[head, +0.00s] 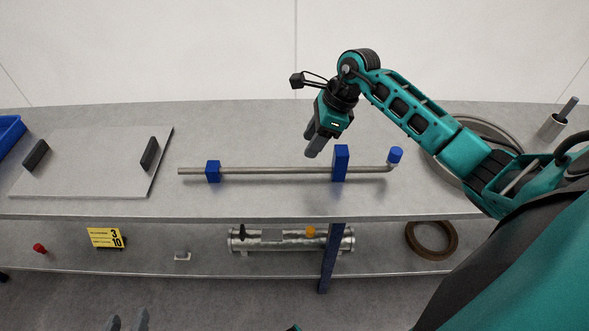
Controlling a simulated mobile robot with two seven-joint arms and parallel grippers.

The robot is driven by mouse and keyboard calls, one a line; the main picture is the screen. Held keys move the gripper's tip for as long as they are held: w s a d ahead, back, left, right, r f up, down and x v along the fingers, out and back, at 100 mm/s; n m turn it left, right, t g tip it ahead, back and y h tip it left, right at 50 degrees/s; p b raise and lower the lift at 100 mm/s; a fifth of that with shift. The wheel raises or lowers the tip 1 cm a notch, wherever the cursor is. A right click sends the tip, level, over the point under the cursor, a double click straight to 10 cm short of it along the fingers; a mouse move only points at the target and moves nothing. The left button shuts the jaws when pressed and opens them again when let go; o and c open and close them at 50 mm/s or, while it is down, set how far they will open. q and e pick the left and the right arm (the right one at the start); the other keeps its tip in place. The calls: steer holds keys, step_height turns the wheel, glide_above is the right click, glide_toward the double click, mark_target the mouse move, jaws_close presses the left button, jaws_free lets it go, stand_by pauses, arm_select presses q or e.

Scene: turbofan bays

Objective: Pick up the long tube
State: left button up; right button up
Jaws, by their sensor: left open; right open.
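The long tube (275,170) is a thin grey metal tube lying level along the upper shelf. It rests at a left blue support (213,172) and a taller right blue support (341,162). Its right end bends and carries a blue cap (395,155). My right gripper (313,147) appears just above and behind the tube, left of the taller support. It is open with nothing in it, apart from the tube as far as I can tell. My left gripper (128,322) shows only its grey fingertips at the bottom edge, open and far from the tube.
A grey panel (95,160) with dark handles lies left on the upper shelf (250,130). A round ring (438,170) lies partly behind my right arm, with a metal cup (551,127) beyond. The lower shelf holds a metal cylinder (270,249), a yellow sign (104,238) and a brown ring (431,252).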

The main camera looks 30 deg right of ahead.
mark_target(296, 168)
steer(key=b+x, duration=0.1)
steer(key=x, duration=0.4)
steer(key=shift+a+f, duration=0.1)
steer(key=shift+f, duration=0.15)
steer(key=b+x, duration=0.1)
steer(key=x, duration=0.3)
steer(key=shift+w+f, duration=0.1)
steer(key=shift+f, duration=0.2)
jaws_close()
steer(key=shift+r, duration=0.1)
